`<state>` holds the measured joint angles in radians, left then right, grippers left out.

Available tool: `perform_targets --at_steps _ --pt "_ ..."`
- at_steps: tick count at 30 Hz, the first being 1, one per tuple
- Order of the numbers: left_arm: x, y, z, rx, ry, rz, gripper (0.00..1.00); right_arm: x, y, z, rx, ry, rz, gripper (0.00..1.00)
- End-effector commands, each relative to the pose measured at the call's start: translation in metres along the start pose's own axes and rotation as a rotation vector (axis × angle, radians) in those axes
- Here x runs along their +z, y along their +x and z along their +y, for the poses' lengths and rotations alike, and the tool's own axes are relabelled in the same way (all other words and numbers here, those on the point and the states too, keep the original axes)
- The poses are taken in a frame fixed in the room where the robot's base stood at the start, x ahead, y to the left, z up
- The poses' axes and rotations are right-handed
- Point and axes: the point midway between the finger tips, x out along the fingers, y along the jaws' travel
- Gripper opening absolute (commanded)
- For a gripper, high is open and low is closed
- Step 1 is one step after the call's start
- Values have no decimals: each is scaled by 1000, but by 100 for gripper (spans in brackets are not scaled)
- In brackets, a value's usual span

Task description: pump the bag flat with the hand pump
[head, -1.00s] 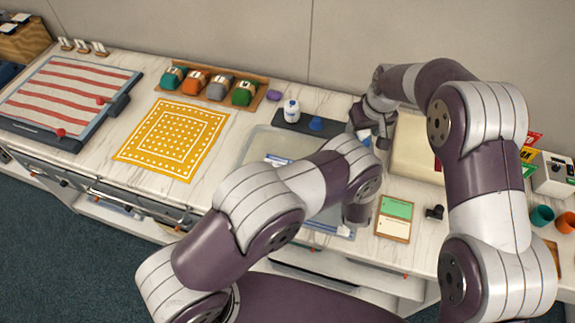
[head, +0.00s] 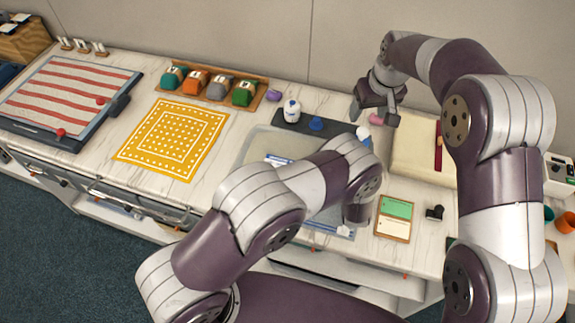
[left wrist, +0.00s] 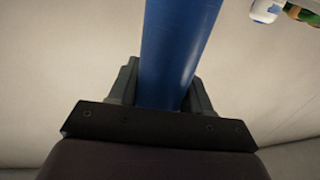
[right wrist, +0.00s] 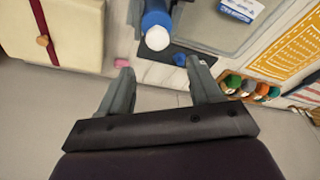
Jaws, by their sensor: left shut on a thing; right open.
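The right wrist view shows the pump's white end (right wrist: 157,38). The bag (head: 258,143) looks grey and translucent, with a blue and white label (right wrist: 242,9); my left arm covers much of it. My right gripper (head: 373,114) is open and empty, above and behind the pump, apart from it.
A dark mat (head: 338,130) behind the bag bears a white bottle (head: 292,111) and a blue knob-like piece (head: 316,124). A cream case with a red strap (head: 412,152) lies to the right. A pink object (head: 376,119) lies near my right gripper. The wall is close behind.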

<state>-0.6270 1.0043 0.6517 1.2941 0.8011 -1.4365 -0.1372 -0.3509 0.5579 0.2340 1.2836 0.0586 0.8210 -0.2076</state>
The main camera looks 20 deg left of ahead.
Motion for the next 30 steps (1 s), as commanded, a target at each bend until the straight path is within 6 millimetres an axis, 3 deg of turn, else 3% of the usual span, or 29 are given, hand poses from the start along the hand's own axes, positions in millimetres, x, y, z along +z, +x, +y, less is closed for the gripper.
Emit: perform_targets --at_steps 4,8,15,25,26,28,30 --pt "1 0 0 0 1 -2 7 -1 -20 0 1 0 5 64" --pt "1 0 0 0 1 -2 7 -1 -54 0 1 0 6 64" --pt "0 0 0 0 0 -1 7 0 -71 0 0 0 0 64" --pt "0 0 0 0 0 -1 7 0 -75 0 0 0 1 64" --pt "0 0 0 0 0 -1 55 0 -75 0 0 0 1 64" --pt "0 0 0 0 0 -1 78 0 -75 0 0 0 1 64" --pt "0 0 0 0 0 0 78 0 -75 0 0 0 1 64"
